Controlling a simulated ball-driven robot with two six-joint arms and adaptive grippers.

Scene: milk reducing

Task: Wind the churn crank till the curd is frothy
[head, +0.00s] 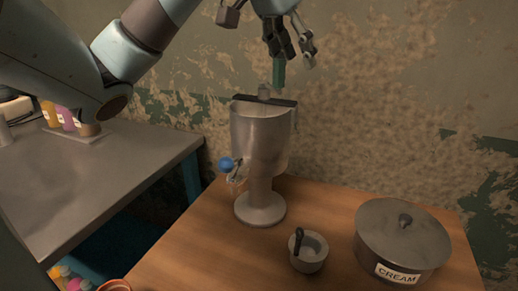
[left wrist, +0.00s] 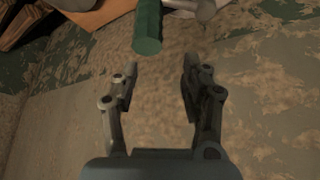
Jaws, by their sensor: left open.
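The churn (head: 262,145) is a grey metal goblet-shaped vessel standing upright on the wooden table. A dark bar crosses its top, and the green crank handle (head: 279,72) stands up above it. In the left wrist view the green handle (left wrist: 147,30) lies just beyond the fingertips, slightly left of the gap's middle. My left gripper (head: 296,54) is above the churn, near the upper end of the handle. Its fingers are apart with nothing between them, as the left wrist view also shows (left wrist: 159,70). The curd inside the churn cannot be seen. My right gripper is not in view.
A lidded pot labelled CREAM (head: 402,240) stands at the right of the wooden table (head: 195,255). A small metal cup (head: 308,252) with a dark handle stands in front of the churn. A blue-knobbed tap (head: 228,164) sticks out left. A grey counter (head: 95,180) stands left, the stained wall behind.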

